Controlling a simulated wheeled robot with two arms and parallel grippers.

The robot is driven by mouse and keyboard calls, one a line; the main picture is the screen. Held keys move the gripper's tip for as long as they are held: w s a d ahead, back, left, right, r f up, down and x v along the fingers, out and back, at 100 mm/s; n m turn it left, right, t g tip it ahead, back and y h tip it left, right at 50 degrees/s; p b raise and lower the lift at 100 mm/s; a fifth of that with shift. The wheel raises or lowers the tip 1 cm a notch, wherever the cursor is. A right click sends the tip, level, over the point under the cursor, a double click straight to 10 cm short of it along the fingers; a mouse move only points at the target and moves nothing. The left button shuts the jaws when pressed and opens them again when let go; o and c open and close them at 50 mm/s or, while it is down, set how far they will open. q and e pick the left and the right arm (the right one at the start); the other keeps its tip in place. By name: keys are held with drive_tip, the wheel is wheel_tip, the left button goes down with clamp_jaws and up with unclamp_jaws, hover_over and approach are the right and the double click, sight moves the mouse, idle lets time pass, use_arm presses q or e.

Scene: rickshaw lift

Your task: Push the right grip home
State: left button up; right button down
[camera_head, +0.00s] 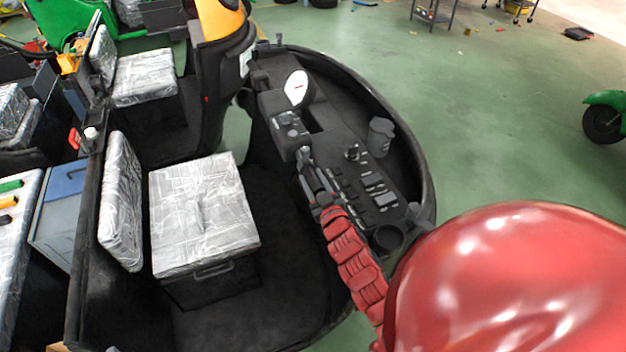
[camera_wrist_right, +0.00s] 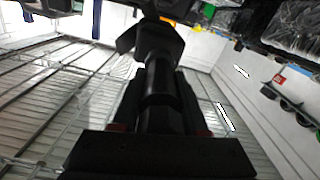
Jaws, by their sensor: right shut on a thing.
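My right arm reaches in over the rickshaw's dashboard, and my right gripper (camera_head: 310,176) is at the inner edge of the dash. In the right wrist view a dark cylindrical grip (camera_wrist_right: 160,80) runs lengthwise between the two fingers of the right gripper (camera_wrist_right: 162,108), which is shut on it. The grip's far end meets a wider black block (camera_wrist_right: 157,42). How far the grip is seated on its bar is too dark to tell. My left gripper is out of view.
The black dashboard (camera_head: 345,170) carries switches, a grey cup (camera_head: 380,137) and a white oval part (camera_head: 296,88). A plastic-wrapped seat (camera_head: 203,215) stands left of the gripper. Another green-and-black vehicle is behind.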

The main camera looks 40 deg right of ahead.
sight(307, 168)
idle(0.6)
drive_tip(key=b+x, duration=0.1)
drive_tip(key=x, duration=0.4)
drive_tip(key=shift+b, duration=0.4)
drive_tip(key=shift+s+a+r, duration=0.1)
drive_tip(key=shift+r, duration=0.05)
drive_tip(key=c, duration=0.7)
unclamp_jaws()
drive_tip(key=shift+c, duration=0.2)
drive_tip(key=o, duration=0.3)
